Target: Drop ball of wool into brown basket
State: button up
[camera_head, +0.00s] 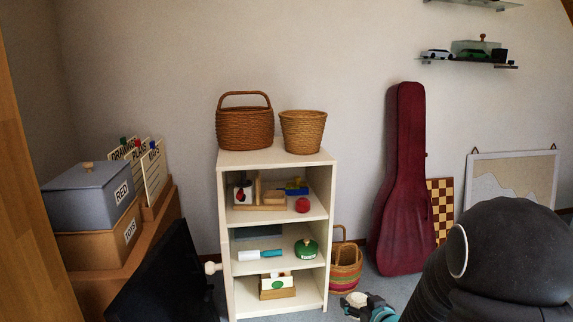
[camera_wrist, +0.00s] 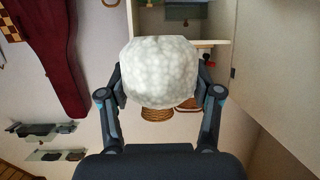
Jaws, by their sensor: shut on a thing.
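The ball of wool (camera_wrist: 160,72), white and lumpy, is held between the two fingers of my gripper (camera_wrist: 160,78) in the wrist view, which is upside down. The brown basket (camera_head: 245,128), with an arched handle, stands upright on the left of the shelf top. In the wrist view the ball hides most of the baskets.
A lighter tan basket (camera_head: 303,132) stands right of the brown one on the white shelf (camera_head: 276,158). A striped basket (camera_head: 345,268) is on the floor beside it. A red instrument case (camera_head: 402,185) leans on the wall. Left are boxes (camera_head: 92,195) and a black panel (camera_head: 165,280).

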aim_at(248, 142)
jog(key=z, duration=1)
jog(key=i, duration=1.25)
jog(key=u, duration=1.5)
